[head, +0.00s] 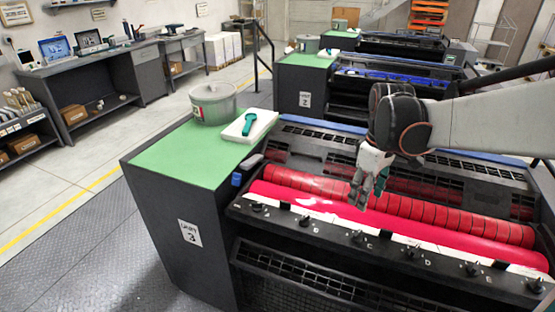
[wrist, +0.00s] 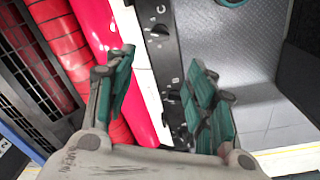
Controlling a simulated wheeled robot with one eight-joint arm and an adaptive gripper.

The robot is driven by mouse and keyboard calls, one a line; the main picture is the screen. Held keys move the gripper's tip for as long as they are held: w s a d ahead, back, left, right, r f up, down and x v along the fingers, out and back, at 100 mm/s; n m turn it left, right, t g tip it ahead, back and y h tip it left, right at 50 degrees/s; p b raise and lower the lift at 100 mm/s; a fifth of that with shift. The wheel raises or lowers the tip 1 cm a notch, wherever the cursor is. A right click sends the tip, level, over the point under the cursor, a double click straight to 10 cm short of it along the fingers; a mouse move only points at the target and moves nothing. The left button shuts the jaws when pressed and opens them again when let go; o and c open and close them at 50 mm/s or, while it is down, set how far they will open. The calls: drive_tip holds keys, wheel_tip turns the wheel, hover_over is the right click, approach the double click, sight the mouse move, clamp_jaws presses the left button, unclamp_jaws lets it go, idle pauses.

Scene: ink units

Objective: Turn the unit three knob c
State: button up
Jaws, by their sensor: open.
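Unit three is the nearest press, with a dark ledge (head: 330,234) carrying a row of black knobs marked with letters. Knob c (head: 357,237) sits near the middle of the row, by its letter. My gripper (head: 362,192) is above the red rollers, behind and above knob c, apart from it. In the wrist view my gripper (wrist: 162,65) is open and empty, its green finger pads on both sides of the ledge. A knob (wrist: 159,31) beside a letter that looks like C lies beyond the fingertips. Another knob is partly hidden by the right finger.
Red rollers (head: 420,210) run behind the knob ledge. A green-topped cabinet marked 3 (head: 160,165) stands at left, with a can (head: 213,104) and a white tray (head: 238,128) holding a green-handled tool. Other presses stand behind. The floor at left is clear.

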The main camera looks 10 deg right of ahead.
sight(359, 234)
drive_tip(key=shift+g, duration=0.3)
drive_tip(key=f+b, duration=0.1)
drive_tip(key=f, duration=0.3)
drive_tip(key=f+b, duration=0.1)
drive_tip(key=f, duration=0.4)
drive_tip(key=d+f+b, duration=0.1)
drive_tip(key=f+b, duration=0.1)
drive_tip(key=f, duration=0.3)
drive_tip(key=shift+s+f, duration=0.15)
drive_tip(key=c, duration=1.1)
